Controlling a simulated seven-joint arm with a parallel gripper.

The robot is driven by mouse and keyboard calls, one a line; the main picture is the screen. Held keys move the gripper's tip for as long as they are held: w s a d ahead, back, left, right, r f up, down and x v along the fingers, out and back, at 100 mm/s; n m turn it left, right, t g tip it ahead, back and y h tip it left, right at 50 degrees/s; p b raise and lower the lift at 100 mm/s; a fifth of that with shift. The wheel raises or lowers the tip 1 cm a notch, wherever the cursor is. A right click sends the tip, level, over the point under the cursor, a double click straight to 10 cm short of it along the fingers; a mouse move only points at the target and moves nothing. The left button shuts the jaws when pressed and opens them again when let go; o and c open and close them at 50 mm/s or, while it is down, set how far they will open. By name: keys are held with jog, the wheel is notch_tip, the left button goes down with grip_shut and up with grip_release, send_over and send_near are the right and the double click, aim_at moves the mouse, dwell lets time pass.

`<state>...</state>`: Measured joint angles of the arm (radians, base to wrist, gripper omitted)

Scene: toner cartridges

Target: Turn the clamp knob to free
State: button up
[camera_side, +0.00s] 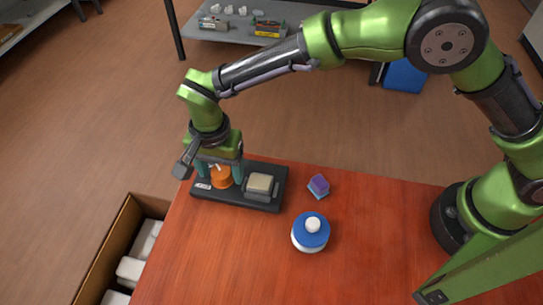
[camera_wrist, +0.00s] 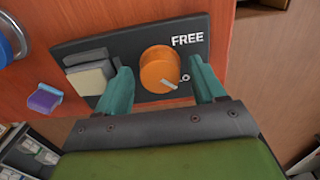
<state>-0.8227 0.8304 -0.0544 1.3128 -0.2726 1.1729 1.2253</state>
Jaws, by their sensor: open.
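The clamp knob (camera_wrist: 158,66) is an orange round knob with a pale pointer mark. It sits on a dark panel (camera_wrist: 132,42) and also shows in the side view (camera_side: 221,179). In the wrist view the word FREE is printed above and right of the knob. The pointer is toward the lower right, near a partly hidden label that ends in "O". My gripper (camera_wrist: 162,88) is open, with one teal finger on each side of the knob. I cannot tell whether either finger touches it. In the side view my gripper (camera_side: 219,172) is right over the knob.
A beige block (camera_side: 260,183) sits in a holder on the same panel. A purple and teal block (camera_side: 319,186) and a blue-topped round container (camera_side: 311,232) stand on the red table (camera_side: 230,260). An open box (camera_side: 100,255) with white items is left of the table.

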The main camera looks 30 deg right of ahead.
jog(key=c, duration=1.1)
jog(key=shift+o, duration=0.2)
jog(key=shift+n, duration=0.3)
jog(key=n, duration=0.3)
jog(key=shift+n, duration=0.3)
jog(key=n, duration=0.4)
jog(key=shift+n, duration=0.3)
jog(key=n, duration=0.4)
jog(key=shift+r, duration=0.1)
jog(key=shift+n, duration=2.5)
